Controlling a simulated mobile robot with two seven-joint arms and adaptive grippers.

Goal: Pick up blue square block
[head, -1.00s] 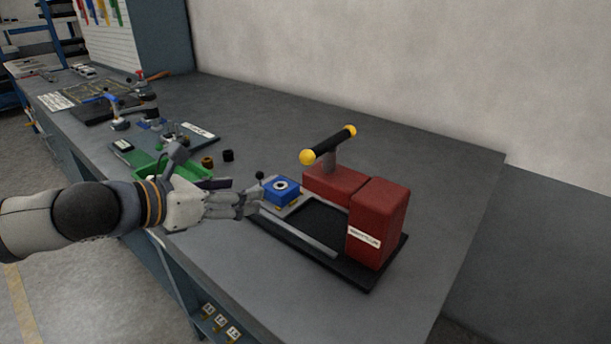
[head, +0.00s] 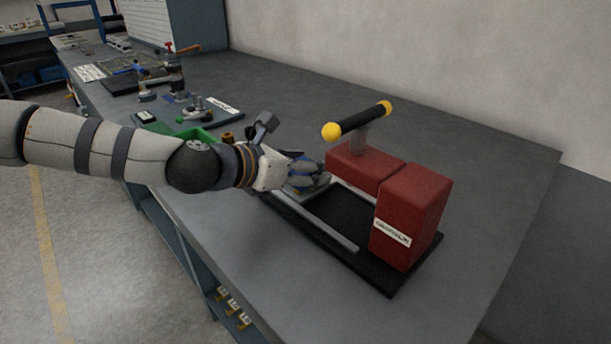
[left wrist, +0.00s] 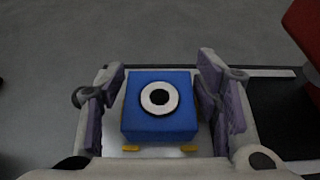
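The blue square block (left wrist: 137,120) shows in the left wrist view with a white ring and black centre on its top. It sits on a light plate with small yellow pieces at its near edge. My left gripper (left wrist: 161,78) is open, with one finger on each side of the block. The fingers are very close to its sides; I cannot tell whether they touch. My right gripper is in neither view.
A red two-part machine (head: 412,205) with a black, yellow-ended handle (head: 358,120) stands right of the gripper on a black base (head: 388,282). A green tray (head: 190,133) and other fixtures lie further left. The bench's right part (head: 490,190) is clear.

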